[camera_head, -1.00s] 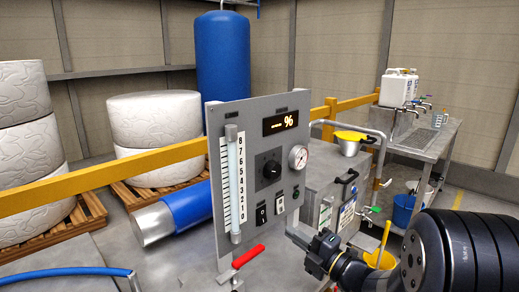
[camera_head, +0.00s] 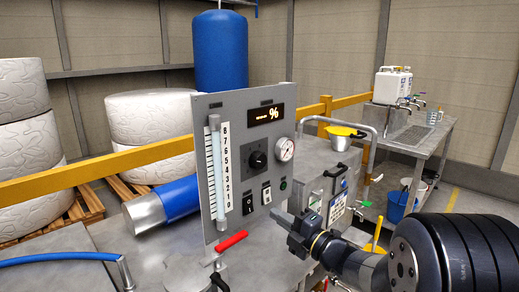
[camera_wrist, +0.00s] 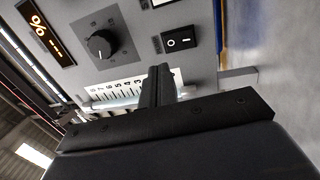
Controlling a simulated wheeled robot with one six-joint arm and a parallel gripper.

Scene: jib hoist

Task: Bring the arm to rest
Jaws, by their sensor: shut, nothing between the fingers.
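My gripper (camera_head: 280,217) is at the lower middle of the head view, in front of the grey control panel's lower right part, with my dark arm reaching in from the right. Its fingers are shut together with nothing between them. In the wrist view the closed fingers (camera_wrist: 158,85) stand up in front of the panel (camera_wrist: 135,60). The panel's black knob (camera_wrist: 102,44), its rocker switch (camera_wrist: 180,41) and its numbered scale (camera_wrist: 118,88) show around them. I cannot tell the exact gap between fingertips and panel.
The control panel (camera_head: 240,110) stands on a grey bench, with a red-handled valve (camera_head: 231,241) below it. A blue hose (camera_head: 60,259) lies at the left. A metal cabinet (camera_head: 315,165) with a yellow-rimmed pot (camera_head: 341,138) stands behind the gripper. A yellow rail (camera_head: 100,170) runs behind.

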